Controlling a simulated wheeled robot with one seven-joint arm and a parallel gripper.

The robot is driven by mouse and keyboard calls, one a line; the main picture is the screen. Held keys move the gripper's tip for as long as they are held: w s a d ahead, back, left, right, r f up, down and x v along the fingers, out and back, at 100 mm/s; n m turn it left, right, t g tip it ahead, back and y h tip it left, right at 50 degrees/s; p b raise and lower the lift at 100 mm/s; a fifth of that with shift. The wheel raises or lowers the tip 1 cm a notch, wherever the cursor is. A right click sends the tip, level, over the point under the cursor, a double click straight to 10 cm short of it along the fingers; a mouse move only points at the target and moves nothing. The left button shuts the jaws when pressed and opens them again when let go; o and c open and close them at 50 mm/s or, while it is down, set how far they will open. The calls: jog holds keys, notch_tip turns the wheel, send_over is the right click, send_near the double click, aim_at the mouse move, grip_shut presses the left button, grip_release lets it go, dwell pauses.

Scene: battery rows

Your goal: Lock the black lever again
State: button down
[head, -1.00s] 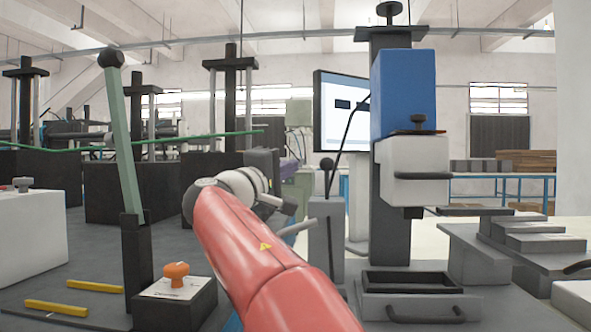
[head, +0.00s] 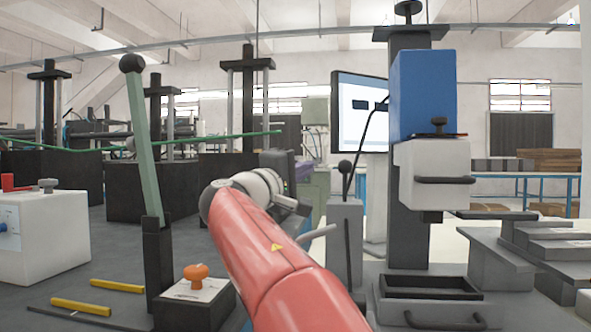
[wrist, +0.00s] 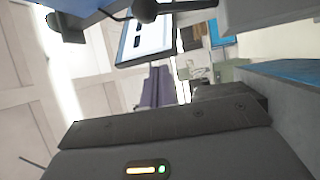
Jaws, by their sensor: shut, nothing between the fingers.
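The black lever (head: 345,178) is a short black rod with a ball knob. It stands nearly upright on a grey housing beside the blue-and-white press. Which way counts as locked cannot be told. A black ball knob (wrist: 145,10), likely this lever's, shows at the top edge of the wrist view. My gripper (head: 281,166) is mostly hidden behind my red arm, left of the lever and apart from it. Its dark, shut body (wrist: 165,130) fills the bottom of the wrist view, with nothing held. The fingertips are not clear.
The press (head: 414,95) with its white head stands right of the lever, above a dark tray (head: 432,294). A tall green lever (head: 145,145) and an orange knob (head: 195,272) are at the left. A monitor (head: 360,125) hangs behind. A grey handle (head: 316,234) juts out left of the lever housing.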

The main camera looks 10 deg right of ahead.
aim_at(345, 182)
jog(key=shift+s+d+r, duration=0.1)
jog(key=shift+d, duration=1.2)
jog(key=shift+s+d+r, duration=0.1)
jog(key=shift+d, duration=1.2)
